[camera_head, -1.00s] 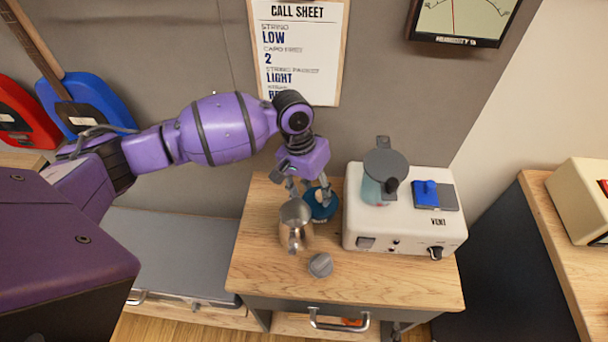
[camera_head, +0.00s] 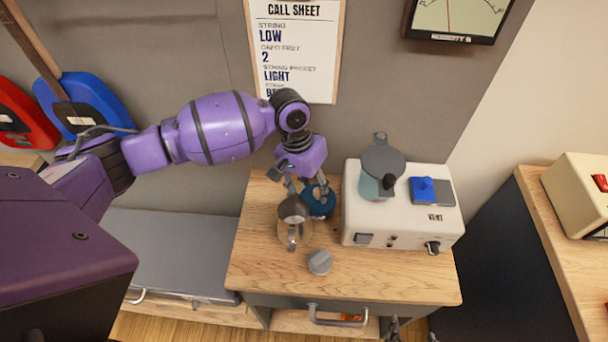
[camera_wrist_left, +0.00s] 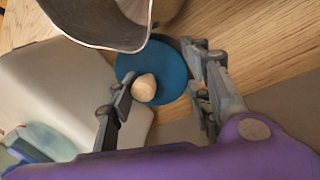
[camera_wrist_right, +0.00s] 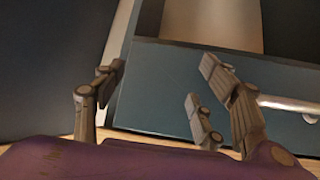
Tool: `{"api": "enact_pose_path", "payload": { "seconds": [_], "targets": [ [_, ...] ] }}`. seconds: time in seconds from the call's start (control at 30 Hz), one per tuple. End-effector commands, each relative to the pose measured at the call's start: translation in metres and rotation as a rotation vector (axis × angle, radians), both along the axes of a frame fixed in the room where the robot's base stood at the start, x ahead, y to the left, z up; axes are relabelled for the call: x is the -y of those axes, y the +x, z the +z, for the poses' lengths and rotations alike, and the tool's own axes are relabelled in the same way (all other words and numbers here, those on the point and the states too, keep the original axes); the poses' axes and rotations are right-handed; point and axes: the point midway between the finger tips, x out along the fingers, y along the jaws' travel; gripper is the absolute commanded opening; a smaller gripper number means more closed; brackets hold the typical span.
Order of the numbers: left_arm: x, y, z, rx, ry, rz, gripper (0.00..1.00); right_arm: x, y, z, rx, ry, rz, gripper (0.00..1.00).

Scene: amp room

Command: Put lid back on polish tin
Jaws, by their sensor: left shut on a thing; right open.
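A blue round lid-like disc with a pale wooden knob (camera_wrist_left: 144,87) lies on the wooden cabinet top behind a metal jug. In the head view the blue disc (camera_head: 318,203) is partly covered by my left gripper (camera_head: 305,188). In the left wrist view my left gripper (camera_wrist_left: 160,82) has one finger on each side of the knob and is shut on the blue disc piece; the exact contact is hard to see. I cannot tell whether a tin is under it. My right gripper (camera_wrist_right: 155,85) is open and empty, low before the cabinet's drawer front.
The metal jug (camera_head: 294,214) stands close to my left gripper. A grey round knob-like piece (camera_head: 319,262) lies in front. A white box (camera_head: 400,228) with a lidded jug (camera_head: 381,165) stands right. The cabinet top (camera_head: 390,282) is clear at front. A drawer handle (camera_head: 337,318) sticks out below.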

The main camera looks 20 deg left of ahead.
Motion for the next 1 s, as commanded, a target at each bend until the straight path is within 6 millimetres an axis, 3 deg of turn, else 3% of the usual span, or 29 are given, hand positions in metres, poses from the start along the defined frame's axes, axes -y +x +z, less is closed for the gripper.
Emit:
{"api": "enact_pose_path", "payload": {
  "seconds": [0.47,0.5,0.63,0.9,1.0],
  "targets": [
    [0.0005,0.0006,0.0007,0.002,-0.001,-0.002,0.20,0.0034,0.0018,0.0024,0.005,-0.010,0.010,0.65],
    [0.0005,0.0006,0.0007,0.001,0.000,-0.001,0.48,0.0032,0.0021,0.0025,0.005,-0.010,0.010,0.65],
    [0.0004,0.0006,0.0008,0.002,0.000,-0.001,0.65,0.0023,0.0033,0.0030,0.007,-0.006,0.008,0.65],
    [0.0003,0.0006,0.0007,0.001,0.000,-0.001,0.69,-0.0008,0.0047,0.0036,0.010,0.002,0.000,0.65],
    [0.0003,0.0006,0.0007,0.001,0.000,-0.001,0.82,-0.0014,0.0049,0.0037,0.010,0.003,-0.001,0.65]
  ]
}}
